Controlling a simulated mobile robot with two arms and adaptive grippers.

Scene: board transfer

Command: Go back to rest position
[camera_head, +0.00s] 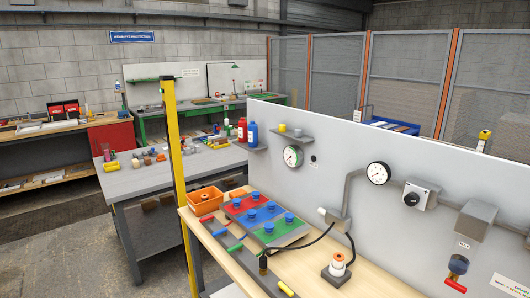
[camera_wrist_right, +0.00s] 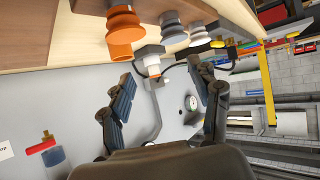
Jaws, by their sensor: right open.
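My right gripper (camera_wrist_right: 162,80) shows in the right wrist view, with its two dark fingers spread wide and nothing between the pads. The view is tilted, with the wooden table top (camera_wrist_right: 40,35) at the top and the grey panel (camera_wrist_right: 60,95) behind the fingers. No gripper or arm shows in the head view. There, a board (camera_head: 283,237) with red, blue and green fields and several blue knobs lies on the wooden table (camera_head: 378,283). My left gripper is in neither view.
An orange bin (camera_head: 205,201) and a grey tray (camera_head: 213,231) with coloured pieces are beside the board. A white-and-orange cylinder (camera_head: 337,264) stands on a dark base. A yellow post (camera_head: 176,150) rises at the table's left. The upright panel (camera_head: 330,128) carries gauges (camera_head: 378,173) and pipes.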

